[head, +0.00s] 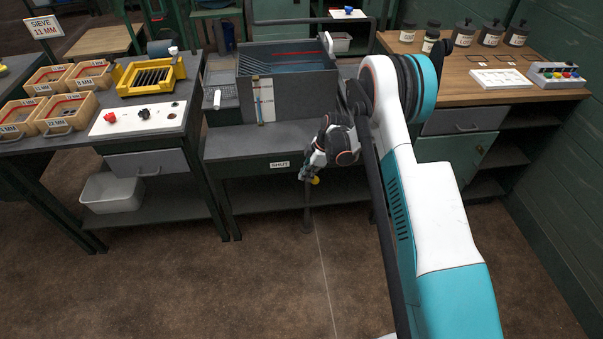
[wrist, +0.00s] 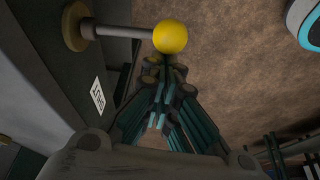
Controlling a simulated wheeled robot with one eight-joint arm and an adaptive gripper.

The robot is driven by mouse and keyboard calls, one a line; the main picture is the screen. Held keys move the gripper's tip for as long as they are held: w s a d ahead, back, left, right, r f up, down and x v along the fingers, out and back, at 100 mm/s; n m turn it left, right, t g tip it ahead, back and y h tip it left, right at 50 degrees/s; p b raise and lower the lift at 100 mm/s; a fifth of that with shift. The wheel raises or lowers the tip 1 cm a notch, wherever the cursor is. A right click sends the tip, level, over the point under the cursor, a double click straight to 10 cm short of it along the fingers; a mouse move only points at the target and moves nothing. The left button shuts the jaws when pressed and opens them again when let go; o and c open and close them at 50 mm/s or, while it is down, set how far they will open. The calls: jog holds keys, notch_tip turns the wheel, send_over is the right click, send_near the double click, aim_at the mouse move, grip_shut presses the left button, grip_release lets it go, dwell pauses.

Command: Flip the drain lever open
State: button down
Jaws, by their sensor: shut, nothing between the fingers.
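The drain lever is a grey rod (wrist: 122,32) with a yellow ball knob (wrist: 171,36), standing out from a round brass mount (wrist: 76,26) on the bench front. In the head view the yellow knob (head: 315,180) shows just beside my gripper (head: 312,172). A white label reading "SHUT" (head: 279,164) is on the bench front left of the lever; it also shows in the wrist view (wrist: 98,95). In the wrist view my gripper (wrist: 165,85) is shut and empty, its fingertips close to the knob. I cannot tell whether they touch it.
The grey tank (head: 287,80) stands on the bench above the lever. A lower shelf (head: 270,198) runs under the bench. A table with a yellow sieve (head: 152,76) and bins is at left, a wooden bench (head: 450,85) with jars at right. The floor in front is clear.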

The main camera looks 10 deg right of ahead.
aim_at(315, 178)
jog(key=d+n+g, duration=0.1)
jog(key=d+n, duration=0.1)
jog(key=shift+s+n, duration=0.15)
jog(key=shift+n, duration=0.15)
jog(key=shift+d, duration=1)
jog(key=shift+r, duration=0.1)
